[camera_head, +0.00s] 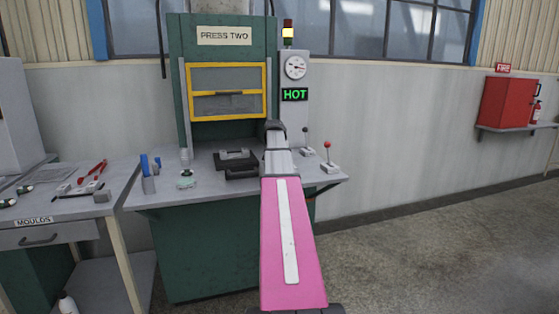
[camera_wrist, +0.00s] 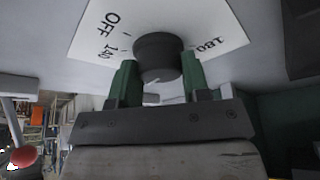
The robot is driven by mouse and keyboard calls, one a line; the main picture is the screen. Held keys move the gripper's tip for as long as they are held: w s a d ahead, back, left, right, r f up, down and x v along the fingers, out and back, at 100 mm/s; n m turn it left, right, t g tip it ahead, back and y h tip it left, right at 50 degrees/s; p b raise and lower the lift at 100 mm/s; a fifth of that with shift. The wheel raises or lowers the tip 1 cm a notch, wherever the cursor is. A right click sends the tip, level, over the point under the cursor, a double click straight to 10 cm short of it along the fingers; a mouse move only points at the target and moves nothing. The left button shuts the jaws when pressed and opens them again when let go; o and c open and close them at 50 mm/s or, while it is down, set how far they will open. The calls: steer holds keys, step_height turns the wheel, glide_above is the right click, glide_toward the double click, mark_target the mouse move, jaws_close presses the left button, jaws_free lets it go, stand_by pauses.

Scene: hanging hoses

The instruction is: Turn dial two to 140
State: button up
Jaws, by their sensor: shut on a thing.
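In the wrist view a round black dial knob (camera_wrist: 158,52) stands on a white plate (camera_wrist: 90,45) marked OFF, 140 and 180. My gripper (camera_wrist: 160,70) has its two green fingers on either side of the knob, shut on it. A faint light mark shows on the knob, but I cannot tell which marking it points to. In the head view my pink arm reaches to the press labelled PRESS TWO (camera_head: 224,36); the dial and fingertips are hidden behind the arm.
A red-knobbed lever (camera_head: 328,158) and a dark mould (camera_head: 236,162) are on the press table. Open floor lies at the right.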

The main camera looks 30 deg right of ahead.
steer(key=m+g, duration=0.1)
steer(key=m, duration=0.1)
steer(key=m+g, duration=0.1)
steer(key=m, duration=0.2)
steer(key=shift+w+m+h, duration=0.15)
steer(key=shift+m+h, duration=0.15)
steer(key=shift+h, duration=0.1)
steer(key=m+g, duration=0.2)
steer(key=m, duration=0.2)
steer(key=shift+m, duration=0.4)
steer(key=o, duration=0.9)
steer(key=shift+o, duration=0.2)
steer(key=s+v, duration=0.1)
steer(key=v, duration=0.9)
steer(key=shift+w+a+r, duration=0.2)
steer(key=shift+w+r, duration=0.15)
steer(key=shift+w, duration=0.15)
